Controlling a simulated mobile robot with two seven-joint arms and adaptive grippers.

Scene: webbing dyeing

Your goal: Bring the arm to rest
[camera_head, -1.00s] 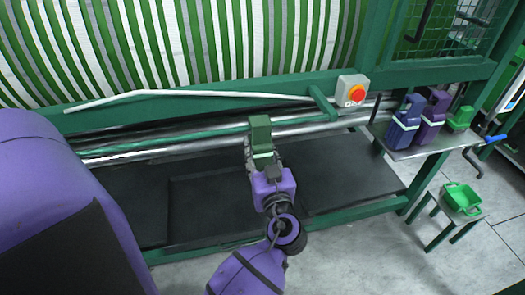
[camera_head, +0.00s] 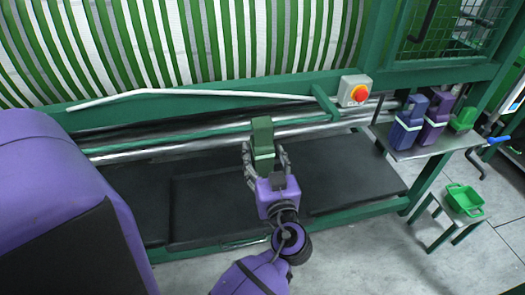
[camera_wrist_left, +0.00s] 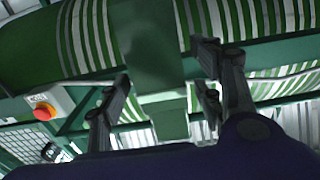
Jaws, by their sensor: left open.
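My left gripper (camera_head: 265,155) is in the middle of the head view, with its fingers spread apart. A dark green block-like bottle with a pale band (camera_head: 262,135) stands upright between the fingers, in front of the metal rails. In the left wrist view the dark green bottle (camera_wrist_left: 158,60) also shows between the two spread fingers, with a gap on each side. I cannot tell what the bottle rests on. My right gripper is in neither view.
A side shelf (camera_head: 425,148) holds a blue bottle (camera_head: 408,125), a purple bottle (camera_head: 435,120) and a green one (camera_head: 463,119). A grey box with a red button (camera_head: 354,91) is on the green frame. A green basket (camera_head: 465,199) sits on a stool.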

